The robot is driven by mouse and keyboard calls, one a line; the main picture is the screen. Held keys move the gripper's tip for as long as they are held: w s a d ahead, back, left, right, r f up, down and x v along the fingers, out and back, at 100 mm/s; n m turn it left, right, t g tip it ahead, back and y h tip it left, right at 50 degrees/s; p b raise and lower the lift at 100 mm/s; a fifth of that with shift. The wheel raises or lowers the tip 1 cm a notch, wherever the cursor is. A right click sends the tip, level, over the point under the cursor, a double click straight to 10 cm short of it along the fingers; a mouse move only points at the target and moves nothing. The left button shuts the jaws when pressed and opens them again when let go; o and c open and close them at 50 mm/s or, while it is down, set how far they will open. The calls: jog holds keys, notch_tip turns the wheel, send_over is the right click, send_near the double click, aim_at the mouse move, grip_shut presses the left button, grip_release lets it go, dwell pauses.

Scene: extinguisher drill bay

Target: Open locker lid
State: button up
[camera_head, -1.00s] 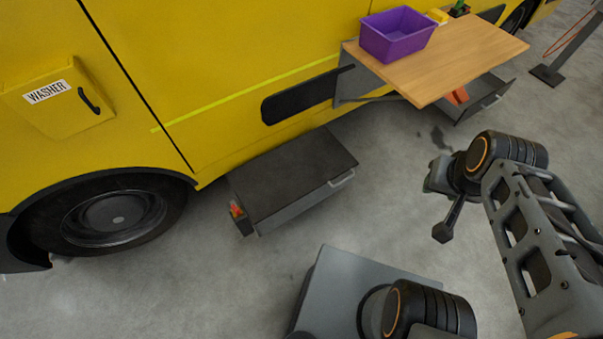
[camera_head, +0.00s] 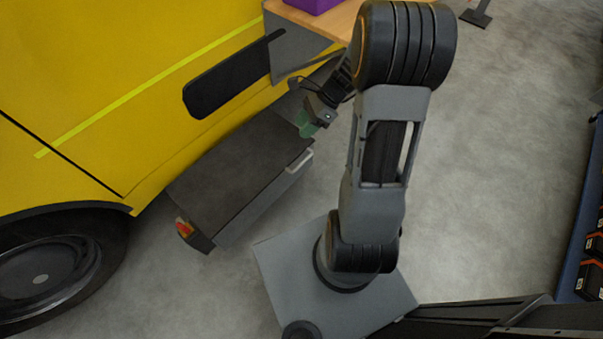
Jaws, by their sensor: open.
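The locker (camera_head: 245,205) is a low dark grey box beside the yellow vehicle. Its flat dark lid (camera_head: 240,165) is shut. A light grey bar handle (camera_head: 299,161) sits at its right front edge. My gripper (camera_head: 306,126) is just above and beyond the handle end of the lid, with greenish fingertips. It is open and looks empty. My arm hides part of it, and I cannot tell whether it touches the lid.
The yellow vehicle (camera_head: 130,100) runs along the left and back, with a wheel (camera_head: 45,275) at lower left. A wooden table (camera_head: 325,20) with a purple bin (camera_head: 312,4) is behind my arm. Grey floor (camera_head: 500,160) is free at right. A blue-edged shelf (camera_head: 578,235) stands far right.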

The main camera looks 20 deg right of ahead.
jog(key=w+d+f+m+t+y+b, duration=0.1)
jog(key=d+f+m+b, duration=0.1)
jog(key=f+m, duration=0.35)
jog(key=w+d+f+m+t+y+b, duration=0.1)
jog(key=d+f+m+t+y+b, duration=0.15)
jog(key=f, duration=0.55)
jog(key=w+d+f+m+t+y+b, duration=0.1)
jog(key=d+f+m+b, duration=0.25)
jog(key=f, duration=0.35)
jog(key=m+t+b, duration=0.5)
jog(key=m+t, duration=0.1)
jog(key=m, duration=0.7)
send_near(302, 162)
jog(key=shift+h, duration=0.35)
jog(key=b+x, duration=0.1)
jog(key=x, duration=0.4)
jog(key=b+x, duration=0.2)
jog(key=x, duration=0.3)
jog(key=shift+s+a+f, duration=0.15)
jog(key=shift+s+a, duration=0.05)
jog(key=shift+a, duration=0.05)
grip_shut()
jog(key=shift+d, duration=0.1)
